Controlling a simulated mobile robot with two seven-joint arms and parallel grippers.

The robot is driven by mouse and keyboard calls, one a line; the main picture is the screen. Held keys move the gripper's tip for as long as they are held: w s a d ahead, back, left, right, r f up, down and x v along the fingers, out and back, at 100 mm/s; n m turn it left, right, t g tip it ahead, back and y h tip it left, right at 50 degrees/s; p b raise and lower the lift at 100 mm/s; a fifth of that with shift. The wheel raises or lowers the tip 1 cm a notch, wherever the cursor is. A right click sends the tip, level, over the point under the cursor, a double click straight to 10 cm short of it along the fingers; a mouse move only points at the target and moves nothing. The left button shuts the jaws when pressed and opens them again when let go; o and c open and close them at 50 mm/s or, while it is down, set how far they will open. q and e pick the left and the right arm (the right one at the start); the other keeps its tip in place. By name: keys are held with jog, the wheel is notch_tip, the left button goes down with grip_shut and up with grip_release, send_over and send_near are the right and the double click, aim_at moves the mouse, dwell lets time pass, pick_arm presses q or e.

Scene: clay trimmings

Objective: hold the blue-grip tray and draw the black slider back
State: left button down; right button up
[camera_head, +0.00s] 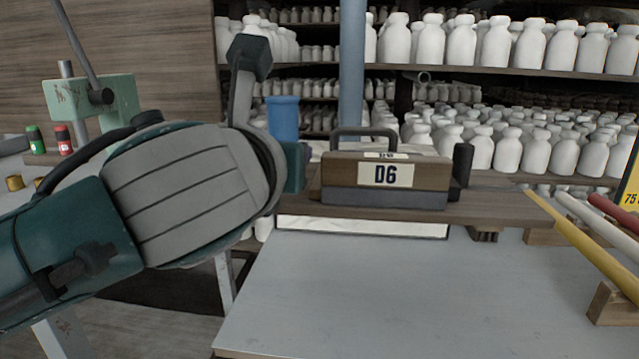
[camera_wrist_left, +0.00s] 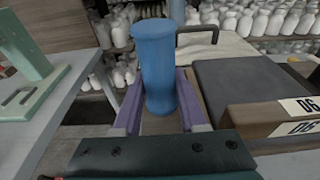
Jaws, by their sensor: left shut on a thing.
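The tray (camera_head: 336,172), a wood-and-grey box labelled D6, sits on a brown board. An upright blue grip (camera_head: 283,118) stands at its left end. The left wrist view shows the blue grip (camera_wrist_left: 153,60) between the two purple fingers of my left gripper (camera_wrist_left: 158,88), which is shut on it. In the head view, the gripper's fingers are hidden behind my arm and its green palm. A short black upright post (camera_head: 462,164), possibly the slider, stands at the tray's right end. A black loop handle (camera_head: 365,132) rises over the top. My right gripper is not in view.
A grey table (camera_head: 370,290) in front is largely clear. Yellow, white and red rods (camera_head: 585,240) lie on wooden supports at right. Shelves of white bottles (camera_head: 497,45) fill the back, with a blue-grey pole (camera_head: 351,70) before them. A pale green stand (camera_head: 120,95) is at left.

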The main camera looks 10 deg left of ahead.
aim_at(279, 107)
pick_arm(q)
notch_tip(279, 107, up, 5)
jog(key=shift+r+p, duration=0.15)
jog(key=shift+p, duration=0.4)
jog(key=shift+d+f+b, duration=0.1)
jog(key=shift+f+b, duration=4.9)
jog(key=shift+f, duration=3.25)
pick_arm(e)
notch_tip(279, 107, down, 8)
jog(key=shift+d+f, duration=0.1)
pick_arm(q)
jog(key=shift+f+b, duration=0.85)
jog(key=shift+f, duration=0.45)
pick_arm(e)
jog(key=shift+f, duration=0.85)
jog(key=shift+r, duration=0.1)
